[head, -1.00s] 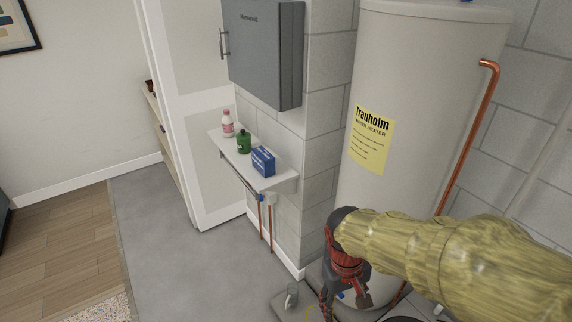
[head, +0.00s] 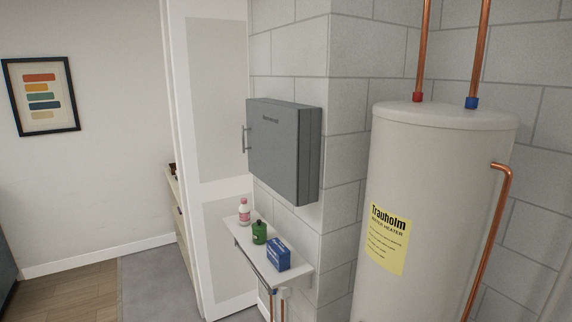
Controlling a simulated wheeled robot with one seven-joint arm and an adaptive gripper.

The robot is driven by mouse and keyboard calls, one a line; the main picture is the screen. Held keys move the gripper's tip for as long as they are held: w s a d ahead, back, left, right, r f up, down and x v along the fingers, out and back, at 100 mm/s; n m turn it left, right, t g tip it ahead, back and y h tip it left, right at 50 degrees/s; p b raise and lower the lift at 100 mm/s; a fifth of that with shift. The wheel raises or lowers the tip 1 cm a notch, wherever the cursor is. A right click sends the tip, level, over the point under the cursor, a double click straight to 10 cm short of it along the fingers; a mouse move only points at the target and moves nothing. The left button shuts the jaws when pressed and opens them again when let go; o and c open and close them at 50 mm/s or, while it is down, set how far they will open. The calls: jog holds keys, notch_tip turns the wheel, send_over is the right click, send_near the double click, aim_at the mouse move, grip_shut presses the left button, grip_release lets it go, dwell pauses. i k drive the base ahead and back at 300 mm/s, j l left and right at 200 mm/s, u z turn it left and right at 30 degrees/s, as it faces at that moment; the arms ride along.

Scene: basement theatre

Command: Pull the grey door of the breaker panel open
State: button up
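The grey breaker panel (head: 284,150) hangs on the block wall in the middle of the head view, above a small shelf. Its grey door (head: 277,152) faces left of me and looks shut. A metal bar handle (head: 246,139) stands out at the door's left edge. My gripper and arm are out of this view, so nothing of mine touches the panel or handle in what I see.
The shelf (head: 243,247) below holds a pink bottle (head: 244,212), a green container (head: 259,232) and a blue box (head: 278,254). A water heater (head: 434,170) with copper pipes (head: 497,220) stands at right. A white door (head: 213,120) is left of the panel.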

aim_at(273, 130)
jog(key=j+z, duration=0.3)
jog(key=j, duration=1.55)
jog(key=i+j+z, duration=0.15)
jog(key=i+j, duration=0.2)
jog(key=i+j+z, duration=0.15)
jog(key=i+j, duration=0.15)
jog(key=j, duration=0.25)
jog(key=i+j+z, duration=0.1)
jog(key=i+j, duration=0.2)
jog(key=j, duration=0.2)
